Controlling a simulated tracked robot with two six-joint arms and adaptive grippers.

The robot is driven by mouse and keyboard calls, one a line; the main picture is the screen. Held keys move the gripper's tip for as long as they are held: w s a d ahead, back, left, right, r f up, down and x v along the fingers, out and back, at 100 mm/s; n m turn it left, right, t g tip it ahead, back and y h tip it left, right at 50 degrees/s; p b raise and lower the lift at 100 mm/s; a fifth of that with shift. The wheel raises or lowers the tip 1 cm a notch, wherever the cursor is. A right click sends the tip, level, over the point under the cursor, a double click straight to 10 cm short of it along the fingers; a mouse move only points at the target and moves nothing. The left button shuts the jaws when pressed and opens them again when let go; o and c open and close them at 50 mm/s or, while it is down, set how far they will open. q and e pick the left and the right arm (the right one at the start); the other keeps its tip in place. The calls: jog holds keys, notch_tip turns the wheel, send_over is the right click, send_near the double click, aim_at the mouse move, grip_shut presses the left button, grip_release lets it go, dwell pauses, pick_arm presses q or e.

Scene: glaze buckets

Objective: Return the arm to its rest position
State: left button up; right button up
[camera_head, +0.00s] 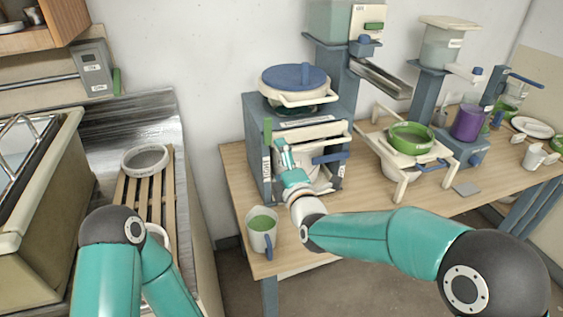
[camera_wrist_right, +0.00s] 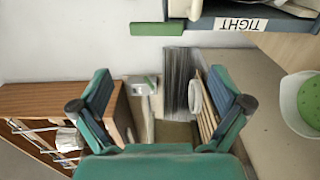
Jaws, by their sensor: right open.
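My right arm reaches in from the right in the head view. Its gripper (camera_head: 283,150) is in front of the blue-grey machine (camera_head: 258,150) on the wooden table. In the right wrist view the two fingers of this gripper (camera_wrist_right: 166,98) are spread apart with nothing between them. My left arm (camera_head: 112,235) shows at the lower left, bent at the elbow. Its gripper is not visible.
A white bucket with green glaze (camera_head: 262,232) stands at the table's front left corner; it also shows in the wrist view (camera_wrist_right: 306,105). A green-rimmed bowl (camera_head: 410,138) and a purple container (camera_head: 468,122) are to the right. A slatted rack (camera_head: 128,190) holds a round sieve-like bowl (camera_head: 145,158).

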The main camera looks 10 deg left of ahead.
jog(key=shift+s+d, duration=0.1)
jog(key=shift+s, duration=0.1)
jog(key=w+d+f+m+g+h, duration=0.1)
jog(key=w+d+f+m+h, duration=0.2)
jog(key=d+f, duration=0.95)
jog(key=s+d+f+m+g+h, duration=0.15)
jog(key=s+d+f, duration=0.25)
jog(key=f, duration=0.4)
jog(key=s+d+f+m+g+h, duration=0.1)
jog(key=s+d+f+m+g, duration=0.15)
jog(key=s+d+f, duration=0.35)
jog(key=s+d+f+m+g, duration=0.2)
jog(key=s+f+m+g, duration=0.45)
jog(key=s+f, duration=0.65)
jog(key=s+a+m+g+y, duration=0.1)
jog(key=s+m+g, duration=0.3)
jog(key=s+m, duration=0.8)
jog(key=s+a, duration=0.1)
jog(key=s, duration=0.1)
jog(key=shift+s+a, duration=0.35)
jog(key=shift+s, duration=0.05)
